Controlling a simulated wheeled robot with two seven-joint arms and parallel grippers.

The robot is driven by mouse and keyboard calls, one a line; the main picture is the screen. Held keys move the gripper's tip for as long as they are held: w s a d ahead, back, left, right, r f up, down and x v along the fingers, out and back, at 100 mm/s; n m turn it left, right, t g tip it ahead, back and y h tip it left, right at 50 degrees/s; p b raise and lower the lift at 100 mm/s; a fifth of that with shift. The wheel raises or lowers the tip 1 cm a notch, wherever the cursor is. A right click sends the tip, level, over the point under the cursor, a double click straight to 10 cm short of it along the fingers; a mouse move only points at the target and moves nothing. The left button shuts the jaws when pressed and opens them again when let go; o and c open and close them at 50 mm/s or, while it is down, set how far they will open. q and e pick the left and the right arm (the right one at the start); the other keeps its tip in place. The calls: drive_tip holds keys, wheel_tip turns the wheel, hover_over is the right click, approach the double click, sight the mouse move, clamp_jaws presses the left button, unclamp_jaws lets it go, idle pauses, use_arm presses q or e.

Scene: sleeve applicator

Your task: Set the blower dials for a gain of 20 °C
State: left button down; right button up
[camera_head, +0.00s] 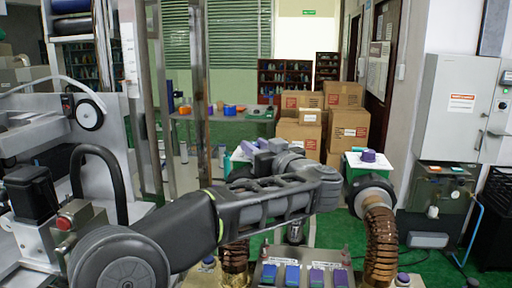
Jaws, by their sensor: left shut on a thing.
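My left arm reaches in from the left across the middle. Its gripper (262,153) is small and partly covered by my own wrist. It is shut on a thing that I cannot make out. Two copper-coloured corrugated hoses stand at the front, a right one (381,245) with a dark round end and a left one (235,262) partly behind my arm. Between them is a panel with several blue and purple tiles (292,274). A purple knob (403,278) stands beside the right hose. No dial markings or temperature readings are legible. My right gripper is not in view.
A green and white box with a purple top (368,157) stands behind the right hose. Cardboard boxes (345,127) are stacked at the back. Metal machinery (85,130) fills the left, and a grey cabinet (458,105) stands at the right. Green floor shows between them.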

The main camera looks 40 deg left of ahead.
use_arm(q)
drive_tip(key=shift+s+r, duration=0.1)
drive_tip(key=m+t, duration=0.1)
drive_tip(key=m+t+h, duration=0.1)
drive_tip(key=t, duration=0.1)
drive_tip(key=shift+s+a+r+h, duration=0.15)
drive_tip(key=shift+s+h, duration=0.05)
drive_tip(key=shift+h, duration=0.1)
drive_tip(key=shift+m+t+h, duration=0.9)
drive_tip(key=shift+m+t, duration=0.1)
drive_tip(key=shift+t, duration=0.1)
drive_tip(key=shift+m+t+h, duration=0.4)
drive_tip(key=shift+h, duration=0.1)
drive_tip(key=c, duration=1.1)
unclamp_jaws()
drive_tip(key=shift+f, duration=0.25)
drive_tip(key=shift+o, duration=0.2)
drive_tip(key=shift+v, duration=3.85)
